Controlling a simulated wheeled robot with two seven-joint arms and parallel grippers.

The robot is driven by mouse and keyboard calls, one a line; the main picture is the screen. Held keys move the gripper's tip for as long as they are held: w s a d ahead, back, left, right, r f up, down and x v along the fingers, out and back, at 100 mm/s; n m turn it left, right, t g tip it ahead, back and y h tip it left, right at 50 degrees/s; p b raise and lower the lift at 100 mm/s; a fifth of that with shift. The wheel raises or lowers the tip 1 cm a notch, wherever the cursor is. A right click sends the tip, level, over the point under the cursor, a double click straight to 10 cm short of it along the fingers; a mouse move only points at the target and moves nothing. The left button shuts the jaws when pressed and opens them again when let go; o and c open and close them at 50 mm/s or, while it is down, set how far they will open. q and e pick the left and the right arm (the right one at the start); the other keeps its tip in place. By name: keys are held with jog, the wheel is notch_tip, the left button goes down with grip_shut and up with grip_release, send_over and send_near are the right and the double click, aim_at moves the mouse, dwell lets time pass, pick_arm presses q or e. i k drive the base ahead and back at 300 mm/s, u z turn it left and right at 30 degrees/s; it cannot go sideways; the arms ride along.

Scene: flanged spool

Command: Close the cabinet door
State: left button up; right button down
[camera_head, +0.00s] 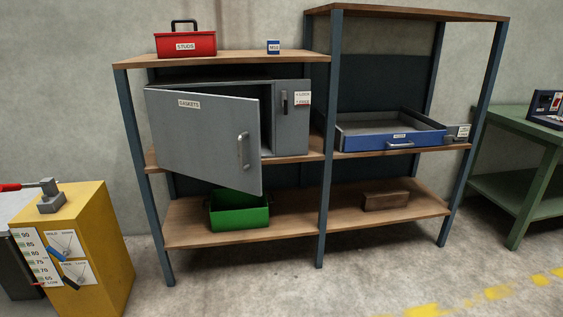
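A grey metal cabinet (292,128) stands on the middle shelf of the left rack bay. Its door (200,140), labelled "GASKETS", is hinged at the left and stands open, swung out past the shelf's front edge. A vertical bar handle (243,151) is near the door's right edge. A dark gap (266,120) shows between the door's free edge and the cabinet's right front panel. That panel carries a dark latch lever (285,103) and a small red-and-white label. The door hides most of the interior. Neither of my grippers is in view.
A red "STUDS" box (186,43) and a small blue box (273,47) sit on top. A green bin (239,211) is below the door. A blue drawer tray (390,133) is at right. A yellow cabinet (90,245) stands left; floor in front is clear.

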aim_at(213, 138)
jog(key=z, duration=0.1)
jog(key=i, duration=1.05)
jog(key=u, duration=1.45)
